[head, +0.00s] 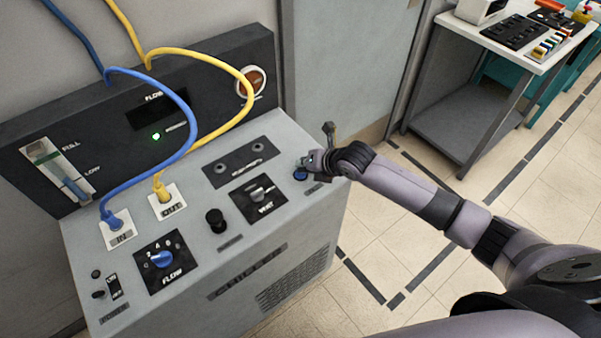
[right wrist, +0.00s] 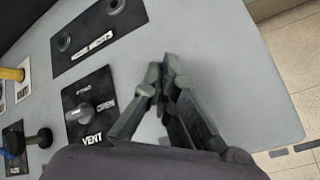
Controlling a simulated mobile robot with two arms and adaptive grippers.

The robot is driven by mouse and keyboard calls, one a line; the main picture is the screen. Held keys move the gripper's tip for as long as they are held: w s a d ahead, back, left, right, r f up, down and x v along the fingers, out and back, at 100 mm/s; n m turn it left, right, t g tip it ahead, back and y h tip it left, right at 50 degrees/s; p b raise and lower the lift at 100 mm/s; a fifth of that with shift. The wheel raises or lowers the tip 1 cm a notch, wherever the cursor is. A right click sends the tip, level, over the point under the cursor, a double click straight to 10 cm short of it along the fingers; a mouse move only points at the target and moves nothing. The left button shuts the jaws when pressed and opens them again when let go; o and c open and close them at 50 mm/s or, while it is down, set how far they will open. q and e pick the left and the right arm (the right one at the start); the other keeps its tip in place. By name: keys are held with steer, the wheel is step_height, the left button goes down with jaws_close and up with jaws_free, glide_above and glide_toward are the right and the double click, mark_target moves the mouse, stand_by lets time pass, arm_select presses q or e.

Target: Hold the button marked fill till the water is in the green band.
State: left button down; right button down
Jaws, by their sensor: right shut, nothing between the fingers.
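A blue round button (head: 300,174) sits on the right end of the chiller's sloped grey top; its small label (head: 312,188) is too small to read. My right gripper (head: 308,163) is shut and empty, right at the button and partly over it. I cannot tell whether it touches or presses it. In the right wrist view the closed fingertips (right wrist: 165,68) are over the grey top, and the button is hidden. The level gauge (head: 58,172) on the back panel has FULL and LOW marks. It shows a pale green patch high up and bluish water lower down. My left gripper is out of view.
The VENT knob (head: 258,194) is left of the gripper, with a black knob (head: 215,220) and the FLOW dial (head: 161,259) further left. Blue (head: 150,78) and yellow (head: 235,72) hoses arch over the panel. A side table (head: 470,42) stands at the back right.

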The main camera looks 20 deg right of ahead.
steer(key=shift+f, duration=0.45)
stand_by(1.5)
steer(key=shift+r, duration=0.15)
stand_by(4.9)
steer(key=shift+r+p, duration=0.6)
steer(key=shift+r, duration=0.15)
